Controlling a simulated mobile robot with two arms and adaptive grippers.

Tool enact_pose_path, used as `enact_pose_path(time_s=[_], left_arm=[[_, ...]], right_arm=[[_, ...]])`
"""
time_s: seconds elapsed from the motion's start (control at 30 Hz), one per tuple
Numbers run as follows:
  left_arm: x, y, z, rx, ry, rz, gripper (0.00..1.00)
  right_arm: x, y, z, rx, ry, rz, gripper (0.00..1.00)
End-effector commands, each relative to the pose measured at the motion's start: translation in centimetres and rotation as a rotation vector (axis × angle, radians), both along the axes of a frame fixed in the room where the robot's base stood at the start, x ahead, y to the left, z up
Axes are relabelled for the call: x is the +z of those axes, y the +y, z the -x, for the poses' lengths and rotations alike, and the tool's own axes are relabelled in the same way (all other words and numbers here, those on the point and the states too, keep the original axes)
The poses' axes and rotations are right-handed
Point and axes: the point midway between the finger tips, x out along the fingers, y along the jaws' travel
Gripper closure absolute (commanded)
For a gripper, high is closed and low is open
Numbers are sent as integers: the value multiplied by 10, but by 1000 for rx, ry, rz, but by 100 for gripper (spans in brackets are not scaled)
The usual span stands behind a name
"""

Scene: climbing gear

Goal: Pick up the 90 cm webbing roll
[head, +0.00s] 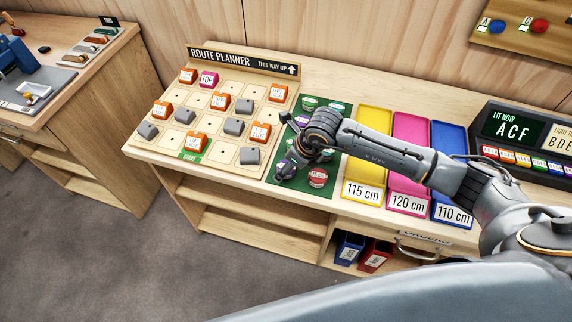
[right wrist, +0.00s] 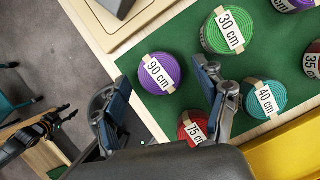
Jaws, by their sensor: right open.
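The 90 cm webbing roll is a purple disc with a white label, and it shows in the right wrist view (right wrist: 160,74). It lies flat on the green mat (right wrist: 184,38) near the mat's edge. My right gripper (right wrist: 166,102) is open and empty above it, with the roll showing beyond and between its two fingers, apart from both. In the head view my right gripper (head: 286,172) is over the front left of the mat and hides most or all of the roll. What looks like my left gripper (right wrist: 62,118) is at the left of the right wrist view; its jaws are unclear.
Close by lie the green 30 cm roll (right wrist: 222,31), the teal 40 cm roll (right wrist: 264,99) and the red 75 cm roll (right wrist: 190,122). The route planner board (head: 212,158) stands left of the mat. A yellow 115 cm tray (head: 362,176) is right of it.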

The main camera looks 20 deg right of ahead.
Motion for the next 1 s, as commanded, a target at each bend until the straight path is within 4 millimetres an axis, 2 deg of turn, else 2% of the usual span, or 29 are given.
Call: enact_pose_path(time_s=[0.3, 0.5, 0.6, 1.0], left_arm=[[1, 0, 0, 0, 0, 0, 60], [1, 0, 0, 0, 0, 0, 60], [1, 0, 0, 1, 0, 0, 60], [-6, 0, 0, 0, 0, 0, 60]], right_arm=[[-6, 2, -2, 1, -2, 0, 30], [-6, 2, -2, 1, -2, 0, 70], [-6, 2, -2, 1, -2, 0, 86], [2, 2, -3, 1, -4, -1, 86]])
